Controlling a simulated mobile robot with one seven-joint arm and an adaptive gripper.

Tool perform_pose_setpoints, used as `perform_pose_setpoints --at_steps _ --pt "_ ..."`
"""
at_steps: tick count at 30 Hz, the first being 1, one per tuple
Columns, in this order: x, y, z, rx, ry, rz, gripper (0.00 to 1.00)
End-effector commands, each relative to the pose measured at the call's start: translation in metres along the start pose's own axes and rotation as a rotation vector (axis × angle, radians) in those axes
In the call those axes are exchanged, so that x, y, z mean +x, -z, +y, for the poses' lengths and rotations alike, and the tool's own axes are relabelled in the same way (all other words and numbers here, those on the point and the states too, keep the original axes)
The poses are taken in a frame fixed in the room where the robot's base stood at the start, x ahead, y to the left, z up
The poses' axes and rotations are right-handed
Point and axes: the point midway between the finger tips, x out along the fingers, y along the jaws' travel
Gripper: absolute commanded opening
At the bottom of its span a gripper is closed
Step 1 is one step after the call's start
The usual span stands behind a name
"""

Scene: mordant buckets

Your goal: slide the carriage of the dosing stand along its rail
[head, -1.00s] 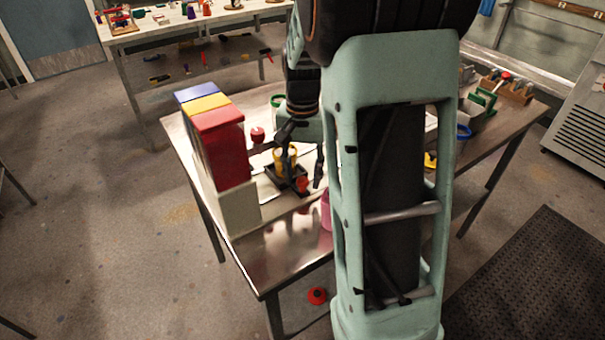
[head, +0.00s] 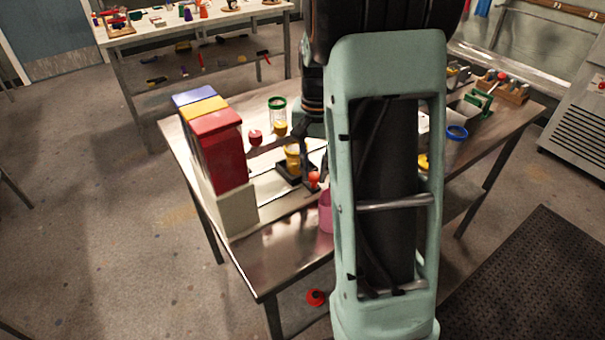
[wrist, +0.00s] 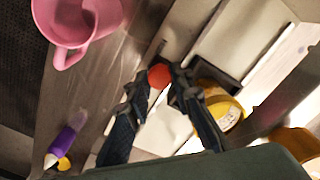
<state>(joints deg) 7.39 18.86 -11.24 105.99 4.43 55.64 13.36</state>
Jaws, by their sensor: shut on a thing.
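The dosing stand's carriage (head: 283,172) is a dark tray holding a yellow cup (head: 292,158), with a red round knob (head: 314,177) at its near side. In the wrist view the red knob (wrist: 159,76) lies between the fingertips of my gripper (wrist: 160,84), which is shut on it. The yellow cup (wrist: 225,112) and dark tray (wrist: 207,68) are just right of the fingers there. Pale rail strips (head: 268,196) run beside the tray. In the head view my arm hides much of the gripper.
A tower of red (head: 218,150), yellow and blue bins stands left of the carriage. A pink mug (head: 326,212) stands close by, also in the wrist view (wrist: 68,28). A green-rimmed jar (head: 278,112) and a red ball-like thing (head: 255,137) stand behind.

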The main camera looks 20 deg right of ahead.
Motion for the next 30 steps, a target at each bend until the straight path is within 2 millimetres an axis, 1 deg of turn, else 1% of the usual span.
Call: perform_pose_setpoints --at_steps 1,6,12,15,21,30 --pt "-0.002 0.010 0.010 0.007 -0.001 0.003 0.00" --pt "-0.002 0.038 0.038 0.007 -0.002 0.003 0.00" --pt "-0.002 0.067 0.067 0.005 -0.001 0.003 0.00" --pt "-0.002 0.077 0.078 0.003 -0.001 0.003 0.00" --pt "-0.002 0.091 0.091 0.002 -0.001 0.003 0.00" --pt "-0.002 0.096 0.096 0.002 -0.001 0.007 0.00"
